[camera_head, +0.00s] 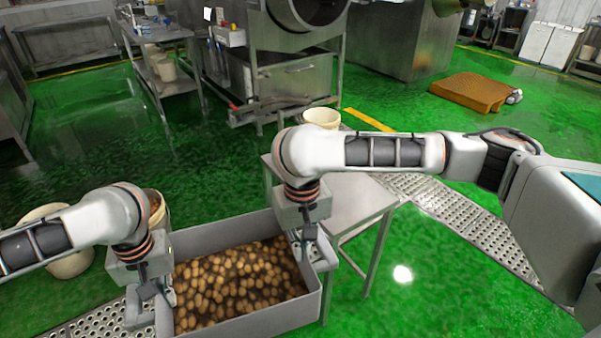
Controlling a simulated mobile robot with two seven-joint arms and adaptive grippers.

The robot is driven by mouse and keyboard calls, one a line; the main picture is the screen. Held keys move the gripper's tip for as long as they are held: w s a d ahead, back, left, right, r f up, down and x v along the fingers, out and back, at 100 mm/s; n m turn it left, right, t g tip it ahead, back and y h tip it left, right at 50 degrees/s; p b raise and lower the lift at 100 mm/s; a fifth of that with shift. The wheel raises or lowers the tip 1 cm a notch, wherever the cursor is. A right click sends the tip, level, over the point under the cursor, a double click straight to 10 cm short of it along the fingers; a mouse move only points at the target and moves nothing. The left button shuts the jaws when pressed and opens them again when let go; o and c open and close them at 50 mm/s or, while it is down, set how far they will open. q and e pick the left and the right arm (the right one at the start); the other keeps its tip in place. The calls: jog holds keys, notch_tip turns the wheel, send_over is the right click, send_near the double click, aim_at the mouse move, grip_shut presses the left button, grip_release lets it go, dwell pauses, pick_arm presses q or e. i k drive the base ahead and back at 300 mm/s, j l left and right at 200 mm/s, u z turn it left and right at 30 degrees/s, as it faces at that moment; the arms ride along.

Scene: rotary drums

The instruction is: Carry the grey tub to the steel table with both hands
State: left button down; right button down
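The grey tub (262,322) is at the bottom centre, filled with brown potato-like items (235,285). My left gripper (160,300) is at its left wall and my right gripper (318,252) is at its right wall near the far corner. Both point down and appear shut on the tub's sides, though the fingertips are partly hidden. The steel table (350,205) stands just beyond the tub and to its right, with a bare top in the part that shows. The tub hides part of the table's near side. The tub's underside is out of sight.
A cream bucket (321,118) stands behind the table; more buckets (70,262) are at left, partly behind my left arm. A perforated floor drain (470,235) runs right of the table. A steel drum machine (290,70) stands behind. Green floor (90,120) is open at left.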

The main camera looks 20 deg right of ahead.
aim_at(344, 195)
jog(key=i+l, duration=0.2)
jog(key=l, duration=0.15)
jog(key=i+l, duration=0.2)
jog(key=l, duration=0.2)
jog(key=i+l, duration=0.2)
jog(key=l, duration=0.15)
jog(key=i+l, duration=0.2)
jog(key=l, duration=0.15)
jog(key=i+l, duration=0.2)
jog(key=l, duration=0.15)
jog(key=i+l, duration=0.2)
jog(key=l, duration=0.2)
